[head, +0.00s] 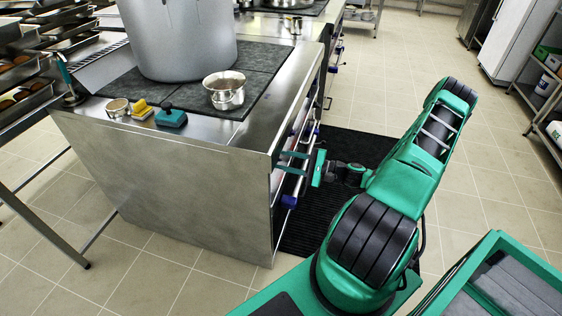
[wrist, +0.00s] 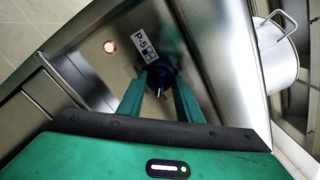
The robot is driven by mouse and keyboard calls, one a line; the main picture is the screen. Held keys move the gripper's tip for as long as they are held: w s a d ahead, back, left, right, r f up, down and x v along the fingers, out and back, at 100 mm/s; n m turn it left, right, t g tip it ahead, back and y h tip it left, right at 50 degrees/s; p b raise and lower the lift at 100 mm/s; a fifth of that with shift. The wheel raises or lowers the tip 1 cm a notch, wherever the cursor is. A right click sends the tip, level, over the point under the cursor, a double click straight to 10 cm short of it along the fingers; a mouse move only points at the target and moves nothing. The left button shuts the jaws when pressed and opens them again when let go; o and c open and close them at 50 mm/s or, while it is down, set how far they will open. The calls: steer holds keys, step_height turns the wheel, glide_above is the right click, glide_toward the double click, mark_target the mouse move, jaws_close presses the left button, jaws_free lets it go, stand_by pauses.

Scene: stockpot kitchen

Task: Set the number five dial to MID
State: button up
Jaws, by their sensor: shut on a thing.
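My gripper (head: 293,162) reaches the front panel of the steel stove block (head: 170,185) from the right in the head view. In the wrist view, my gripper (wrist: 161,82) has its two green fingers on either side of a dark blue dial (wrist: 159,84) and is shut on it. The dial's face is partly hidden between the fingers.
A round lamp (wrist: 109,47) glows on the panel near the label. Another blue dial (head: 288,201) sits lower on the front. A large stockpot (head: 185,40) and a small pot (head: 226,97) stand on top. A black floor mat (head: 345,150) lies before the front.

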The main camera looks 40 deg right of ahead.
steer(key=m, duration=0.3)
steer(key=shift+d+f+m, duration=0.15)
steer(key=shift+m, duration=1.95)
steer(key=o, duration=1)
steer(key=shift+o, duration=0.2)
steer(key=v, duration=1)
steer(key=shift+s+d, duration=0.2)
steer(key=shift+s, duration=0.05)
